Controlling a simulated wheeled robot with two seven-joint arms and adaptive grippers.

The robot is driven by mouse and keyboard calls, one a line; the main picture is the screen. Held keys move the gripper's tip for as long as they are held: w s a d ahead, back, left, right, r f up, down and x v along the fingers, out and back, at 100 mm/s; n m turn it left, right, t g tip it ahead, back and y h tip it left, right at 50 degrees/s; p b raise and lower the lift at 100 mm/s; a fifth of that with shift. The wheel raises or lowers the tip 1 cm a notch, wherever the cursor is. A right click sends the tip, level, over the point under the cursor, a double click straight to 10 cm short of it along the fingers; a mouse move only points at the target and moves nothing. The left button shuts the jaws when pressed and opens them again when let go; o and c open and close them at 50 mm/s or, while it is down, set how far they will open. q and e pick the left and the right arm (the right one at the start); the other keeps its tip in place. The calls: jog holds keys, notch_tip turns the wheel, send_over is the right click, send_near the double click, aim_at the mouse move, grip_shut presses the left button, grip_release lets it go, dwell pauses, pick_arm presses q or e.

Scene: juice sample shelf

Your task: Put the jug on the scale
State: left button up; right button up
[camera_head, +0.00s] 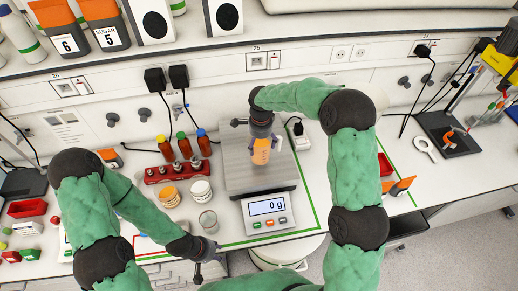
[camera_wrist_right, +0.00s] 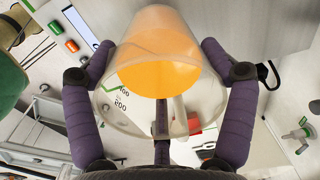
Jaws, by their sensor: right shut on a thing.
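The jug (camera_head: 261,154) is a clear vessel with orange juice in it. It also fills the middle of the right wrist view (camera_wrist_right: 158,62). My right gripper (camera_head: 259,139) is shut on the jug, with a purple finger on each side of it in the wrist view. The jug is over the steel plate of the scale (camera_head: 238,178). The scale display reads 0 g. My left gripper (camera_head: 213,261) is empty, its fingers apart, low at the front edge of the bench, left of the scale.
A red rack (camera_head: 178,172) with small bottles stands left of the scale. Two round tubs (camera_head: 169,196) and a glass (camera_head: 208,221) are in front of it. Sockets with black plugs are on the wall behind. An orange-handled tool (camera_head: 399,187) lies to the right.

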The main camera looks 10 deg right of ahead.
jog(key=shift+w+a+f, duration=0.1)
jog(key=shift+w+f, duration=0.05)
jog(key=shift+w, duration=0.05)
jog(key=shift+w+f+b, duration=0.2)
jog(key=shift+f+b, duration=0.1)
jog(key=shift+f, duration=1.4)
jog(key=shift+s, duration=0.1)
jog(key=shift+f, duration=0.1)
jog(key=o, duration=1.5)
jog(key=shift+f, duration=0.1)
